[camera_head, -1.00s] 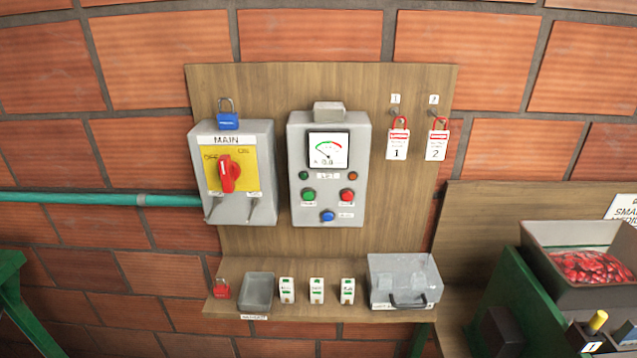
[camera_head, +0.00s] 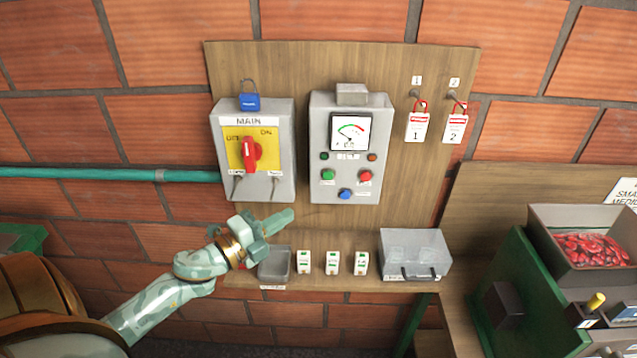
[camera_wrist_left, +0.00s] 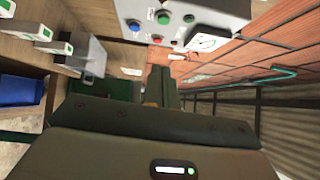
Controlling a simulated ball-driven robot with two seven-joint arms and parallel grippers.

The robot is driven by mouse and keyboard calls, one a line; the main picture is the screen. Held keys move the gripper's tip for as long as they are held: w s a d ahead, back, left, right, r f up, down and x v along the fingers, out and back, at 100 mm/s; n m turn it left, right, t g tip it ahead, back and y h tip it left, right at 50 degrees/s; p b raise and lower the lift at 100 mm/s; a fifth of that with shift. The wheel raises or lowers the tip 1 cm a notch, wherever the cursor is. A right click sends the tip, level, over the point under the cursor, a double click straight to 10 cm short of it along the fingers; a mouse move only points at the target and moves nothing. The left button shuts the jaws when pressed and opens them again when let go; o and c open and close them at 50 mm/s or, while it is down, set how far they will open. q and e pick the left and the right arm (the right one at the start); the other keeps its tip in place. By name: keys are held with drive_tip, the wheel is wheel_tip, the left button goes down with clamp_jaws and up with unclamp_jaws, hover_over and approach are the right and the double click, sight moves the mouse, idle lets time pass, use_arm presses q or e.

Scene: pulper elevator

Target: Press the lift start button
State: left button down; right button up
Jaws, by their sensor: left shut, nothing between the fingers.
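The grey lift control box (camera_head: 318,110) hangs on the wooden board. It carries a green button (camera_head: 328,174), a red button (camera_head: 365,176) and a blue button (camera_head: 345,194); their small labels are too blurred to read. My left gripper (camera_head: 288,217) is shut and empty, below and left of the box, apart from the buttons. In the left wrist view, the shut fingers (camera_wrist_left: 163,85) point toward the box, with the green button (camera_wrist_left: 163,18) and blue button (camera_wrist_left: 133,25) beyond them near the top edge. My right gripper is not in view.
The main switch box (camera_head: 285,185) with a red handle is left of the control box. Two tags hang at the right. Open space lies before the control box.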

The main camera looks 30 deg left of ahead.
use_arm(q)
drive_tip(key=shift+w, duration=0.1)
drive_tip(key=p, duration=0.3)
approach(332, 177)
drive_tip(key=w+d, duration=0.2)
drive_tip(key=d, duration=0.2)
drive_tip(key=w+a, duration=0.2)
drive_tip(key=w, duration=0.1)
drive_tip(key=shift+w+a+r, duration=0.15)
drive_tip(key=shift+w+r, duration=0.05)
drive_tip(key=shift+w, duration=0.1)
